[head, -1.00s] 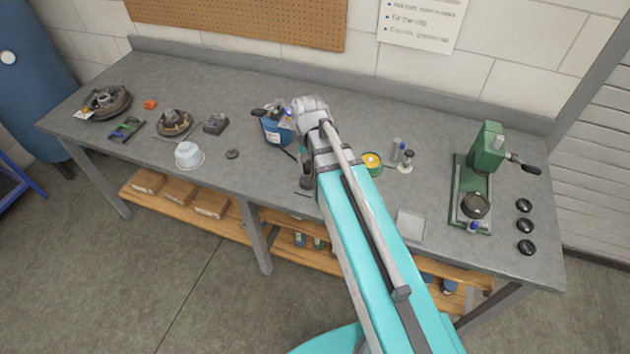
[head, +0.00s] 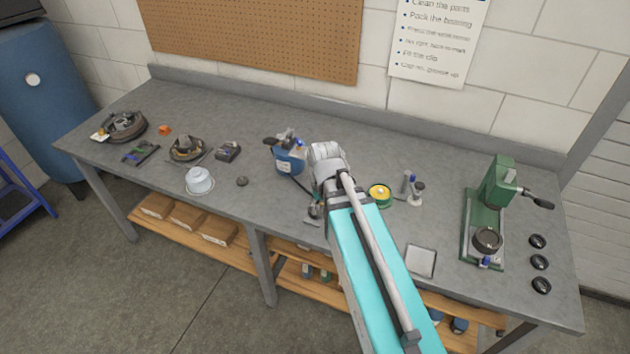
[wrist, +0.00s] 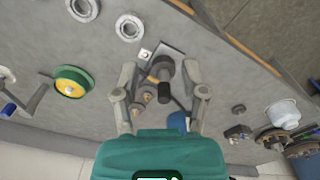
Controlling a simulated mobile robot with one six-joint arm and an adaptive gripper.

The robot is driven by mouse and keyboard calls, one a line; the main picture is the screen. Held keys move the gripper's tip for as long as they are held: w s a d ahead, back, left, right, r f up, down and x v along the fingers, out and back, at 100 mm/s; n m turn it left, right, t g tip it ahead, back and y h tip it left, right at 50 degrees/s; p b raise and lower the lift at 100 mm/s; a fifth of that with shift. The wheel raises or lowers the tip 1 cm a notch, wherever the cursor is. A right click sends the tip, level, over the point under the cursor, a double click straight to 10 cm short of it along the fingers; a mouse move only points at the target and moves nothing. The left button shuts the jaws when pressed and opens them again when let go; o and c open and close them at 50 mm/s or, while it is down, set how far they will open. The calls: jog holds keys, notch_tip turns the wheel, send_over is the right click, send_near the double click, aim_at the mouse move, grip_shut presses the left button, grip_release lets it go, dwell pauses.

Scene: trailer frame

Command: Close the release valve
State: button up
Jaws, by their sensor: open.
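A blue device (head: 290,160) with a black handle stands on the bench, left of my arm; a dark hose runs from it toward the front edge. It may carry the release valve, but I cannot single the valve out. In the wrist view my gripper (wrist: 162,78) is open, its two fingers apart. A dark upright cylinder (wrist: 165,68) and small brass-coloured fittings (wrist: 148,96) show between and beneath the fingers; I cannot tell whether they touch. A blue part (wrist: 178,121) is partly hidden by my gripper. In the head view my arm hides most of the gripper.
A green and yellow tin (head: 379,194), small bottles (head: 408,184) and a green press (head: 490,200) stand to the right. A square tray (head: 421,261) lies near the front edge.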

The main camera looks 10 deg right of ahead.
jog(key=s, duration=0.3)
jog(key=shift+s+n, duration=0.25)
jog(key=shift+n, duration=0.15)
jog(key=shift+d, duration=0.1)
